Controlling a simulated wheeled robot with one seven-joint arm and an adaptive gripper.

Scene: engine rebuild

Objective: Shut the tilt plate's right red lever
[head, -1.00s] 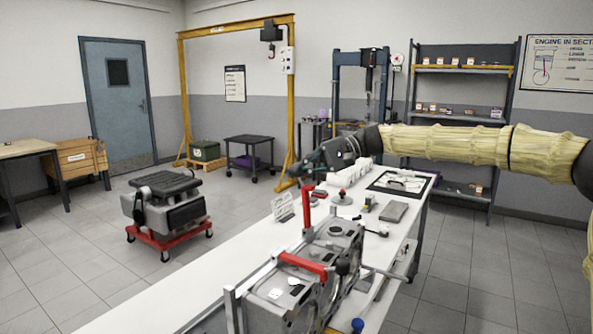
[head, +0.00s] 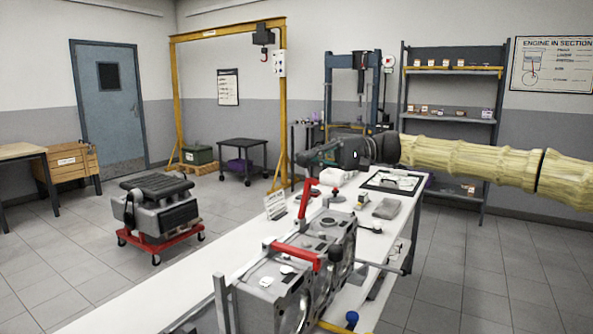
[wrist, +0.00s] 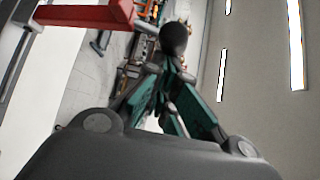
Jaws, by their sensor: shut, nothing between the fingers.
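The grey metal tilt plate assembly (head: 262,282) stands at the near end of the white bench. One red lever (head: 304,200) stands up from its far part. Another red lever (head: 297,256) lies nearly flat across its near part. I cannot tell for sure which one is the right lever. My gripper (head: 308,160) is shut and empty, pointing left, and appears above the upright lever with a small gap in the picture. In the wrist view, its green fingers (wrist: 172,50) come together at a dark tip. A red bar (wrist: 90,15) crosses the upper left there.
The white bench (head: 165,296) is clear at the near left. Small parts, a grey block (head: 388,208) and a black-framed tray (head: 396,181) lie farther along it. A blue knob (head: 352,318) sits low at the front. An engine on a red dolly (head: 160,245) stands on the floor at left.

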